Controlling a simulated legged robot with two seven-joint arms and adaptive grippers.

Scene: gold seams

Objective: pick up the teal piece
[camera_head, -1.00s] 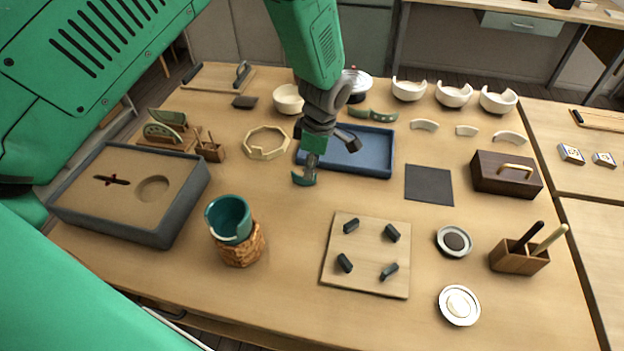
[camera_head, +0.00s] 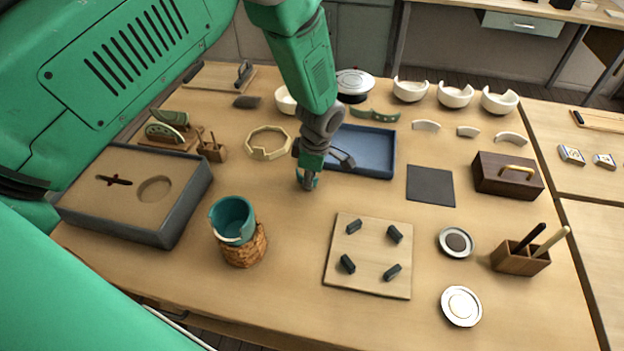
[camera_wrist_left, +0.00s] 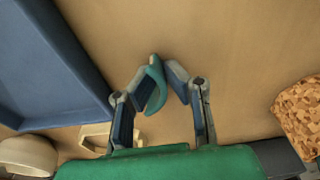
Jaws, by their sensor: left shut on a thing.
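The teal piece (camera_head: 315,180) is a small curved shard beside the front left corner of the blue tray, mostly hidden by the gripper in the head view. My left gripper (camera_head: 308,183) points down over it. In the left wrist view the teal piece (camera_wrist_left: 154,86) sits between the two fingertips of the left gripper (camera_wrist_left: 160,78), which is shut on it. I cannot tell whether the piece still touches the table. My right gripper is not in view.
The blue tray (camera_head: 388,173) is just right of the gripper. A wooden octagonal ring (camera_head: 268,154) lies to its left. A board with dark pegs (camera_head: 370,226) lies front right. Table between is clear.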

